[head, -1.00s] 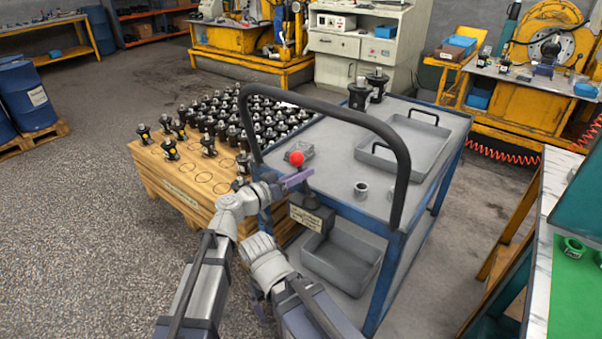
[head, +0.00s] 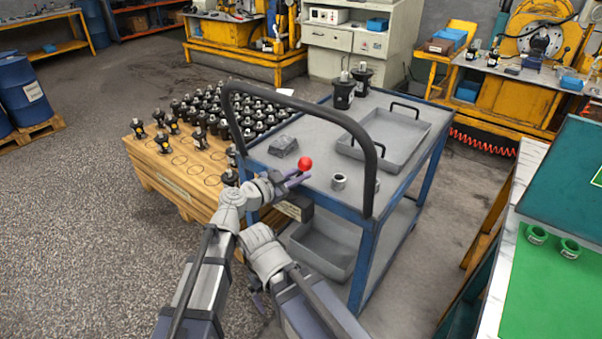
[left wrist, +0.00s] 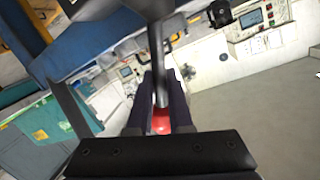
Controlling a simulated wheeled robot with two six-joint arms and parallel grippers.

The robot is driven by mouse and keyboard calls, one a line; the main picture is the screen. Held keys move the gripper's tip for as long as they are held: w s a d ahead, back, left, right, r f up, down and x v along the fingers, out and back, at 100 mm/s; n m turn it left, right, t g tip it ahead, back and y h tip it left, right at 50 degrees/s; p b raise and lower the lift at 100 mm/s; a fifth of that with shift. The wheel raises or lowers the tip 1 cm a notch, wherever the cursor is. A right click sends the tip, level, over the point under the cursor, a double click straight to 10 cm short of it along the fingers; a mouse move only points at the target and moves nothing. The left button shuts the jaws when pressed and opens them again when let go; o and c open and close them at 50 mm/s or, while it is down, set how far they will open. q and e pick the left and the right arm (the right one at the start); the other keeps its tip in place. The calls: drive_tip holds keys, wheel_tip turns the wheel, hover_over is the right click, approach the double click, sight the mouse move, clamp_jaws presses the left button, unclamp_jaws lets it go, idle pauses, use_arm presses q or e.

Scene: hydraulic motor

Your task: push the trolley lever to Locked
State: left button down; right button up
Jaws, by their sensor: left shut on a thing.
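The trolley lever's red ball knob (head: 305,163) stands at the near side of the blue-framed trolley (head: 262,158), under its dark push handle. My left gripper (head: 295,180) is at the knob. In the left wrist view the lever's dark rod (left wrist: 160,85) runs between the two fingers, with the red knob (left wrist: 160,122) showing low between them; the gripper is shut on the lever. The lever's labelled box (head: 296,208) is partly hidden by my left arm, and its markings are unreadable. My right gripper (head: 258,302) hangs low beside the trolley, mostly hidden behind my arm.
A grey tray (head: 392,135), a metal ring (head: 339,181) and black motors (head: 344,93) are on the trolley top. A wooden pallet (head: 165,175) with several motors stands to the left. A green-matted bench (head: 545,290) is at right.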

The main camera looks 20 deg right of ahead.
use_arm(q)
drive_tip(key=shift+s+d+f+m, duration=0.1)
drive_tip(key=shift+s+d+m, duration=0.1)
drive_tip(key=shift+m, duration=0.1)
use_arm(e)
drive_tip(key=shift+s+d, duration=0.2)
drive_tip(key=shift+s, duration=0.05)
use_arm(q)
drive_tip(key=shift+s, duration=0.1)
drive_tip(key=c, duration=0.8)
unclamp_jaws()
drive_tip(key=shift+c, duration=0.2)
drive_tip(key=p+v, duration=0.1)
drive_tip(key=v, duration=0.6)
drive_tip(key=shift+s+a, duration=0.25)
drive_tip(key=shift+a, duration=0.05)
use_arm(e)
drive_tip(key=shift+r, duration=0.65)
